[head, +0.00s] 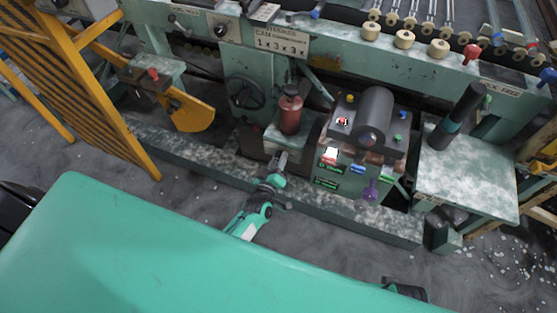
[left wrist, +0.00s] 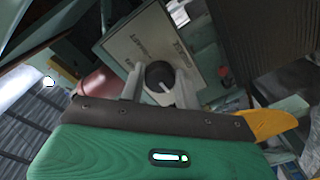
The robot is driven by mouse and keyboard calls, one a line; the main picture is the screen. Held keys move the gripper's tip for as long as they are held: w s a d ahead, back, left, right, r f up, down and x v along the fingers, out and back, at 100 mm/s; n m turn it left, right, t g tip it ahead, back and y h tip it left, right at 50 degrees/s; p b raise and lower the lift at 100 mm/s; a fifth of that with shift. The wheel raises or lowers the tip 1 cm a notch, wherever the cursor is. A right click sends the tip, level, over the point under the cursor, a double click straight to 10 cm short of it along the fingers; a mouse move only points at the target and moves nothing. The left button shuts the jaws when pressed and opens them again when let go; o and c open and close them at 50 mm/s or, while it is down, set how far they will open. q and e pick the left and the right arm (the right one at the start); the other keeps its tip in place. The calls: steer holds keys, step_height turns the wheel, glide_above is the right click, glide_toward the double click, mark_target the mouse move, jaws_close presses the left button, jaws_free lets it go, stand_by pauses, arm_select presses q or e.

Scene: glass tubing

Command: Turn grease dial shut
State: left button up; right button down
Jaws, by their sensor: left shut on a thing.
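The grease dial (left wrist: 159,74) is a round black knob with a white pointer line, set on a pale lettered plate (left wrist: 143,42) in the left wrist view. My left gripper (left wrist: 160,86) has one finger on each side of the knob and is shut on it. In the head view, my left gripper (head: 282,160) reaches the front of the green box under a red canister (head: 290,114). The dial is hidden there. A dark piece at the lower right edge of my green body may be my right gripper (head: 405,289); its fingers cannot be made out.
A machine block with a dark cylinder (head: 375,112) and coloured knobs stands right of the left gripper. A green side table (head: 470,180) is further right. A yellow slatted guard (head: 80,85) stands at left. Grey floor lies between my body and the machine's base rail.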

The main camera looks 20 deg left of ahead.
arm_select(q)
steer(key=shift+s+f, duration=0.1)
steer(key=o, duration=1)
arm_select(e)
steer(key=shift+f, duration=0.15)
arm_select(q)
steer(key=s, duration=1.3)
steer(key=shift+s, duration=0.4)
arm_select(e)
steer(key=shift+s+f, duration=0.15)
steer(key=shift+f, duration=0.35)
